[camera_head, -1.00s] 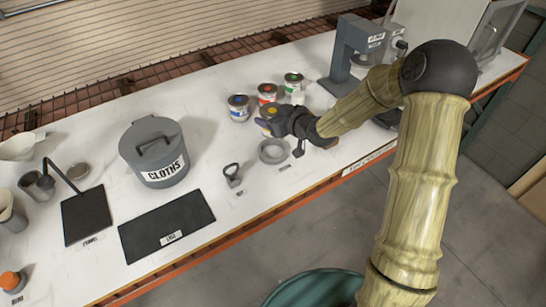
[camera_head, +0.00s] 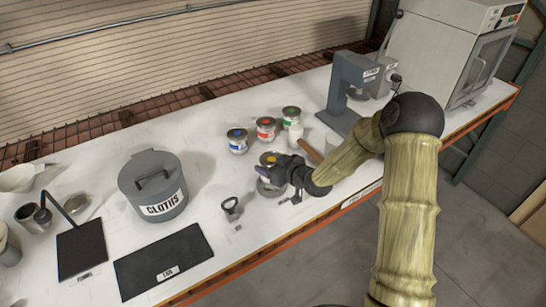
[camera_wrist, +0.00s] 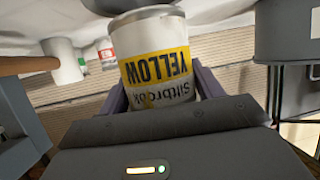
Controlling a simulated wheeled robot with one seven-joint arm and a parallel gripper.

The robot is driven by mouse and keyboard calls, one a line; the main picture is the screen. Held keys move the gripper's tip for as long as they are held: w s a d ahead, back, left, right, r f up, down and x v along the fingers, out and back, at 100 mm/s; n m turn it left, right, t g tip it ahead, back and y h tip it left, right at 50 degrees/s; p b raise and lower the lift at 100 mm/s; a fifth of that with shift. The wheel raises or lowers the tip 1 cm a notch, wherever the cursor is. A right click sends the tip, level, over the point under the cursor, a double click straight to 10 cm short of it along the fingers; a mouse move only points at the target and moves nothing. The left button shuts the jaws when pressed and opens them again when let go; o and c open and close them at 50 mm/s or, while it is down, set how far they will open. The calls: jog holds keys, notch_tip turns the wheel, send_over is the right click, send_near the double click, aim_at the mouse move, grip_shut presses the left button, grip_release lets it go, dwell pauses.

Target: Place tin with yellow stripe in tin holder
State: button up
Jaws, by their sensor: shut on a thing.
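The tin with the yellow stripe (camera_head: 268,159) is held by my gripper (camera_head: 284,172) above the bench. In the wrist view the same tin (camera_wrist: 152,55) shows its yellow "YELLOW" label, upside down in the picture, between my two fingers (camera_wrist: 160,92). I cannot tell whether the tin's base touches the holder.
Blue (camera_head: 237,141), red (camera_head: 266,129) and green (camera_head: 291,117) labelled tins stand behind. A grey mixer stand (camera_head: 346,92) is at the right. The CLOTHS bin (camera_head: 153,187) and a black mat (camera_head: 163,262) are at the left.

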jog(key=shift+a+f, duration=0.1)
jog(key=shift+a, duration=0.05)
jog(key=shift+s, duration=0.1)
jog(key=shift+f+p, duration=0.45)
jog(key=shift+f, duration=1.6)
jog(key=shift+f, duration=0.2)
jog(key=o, duration=1.1)
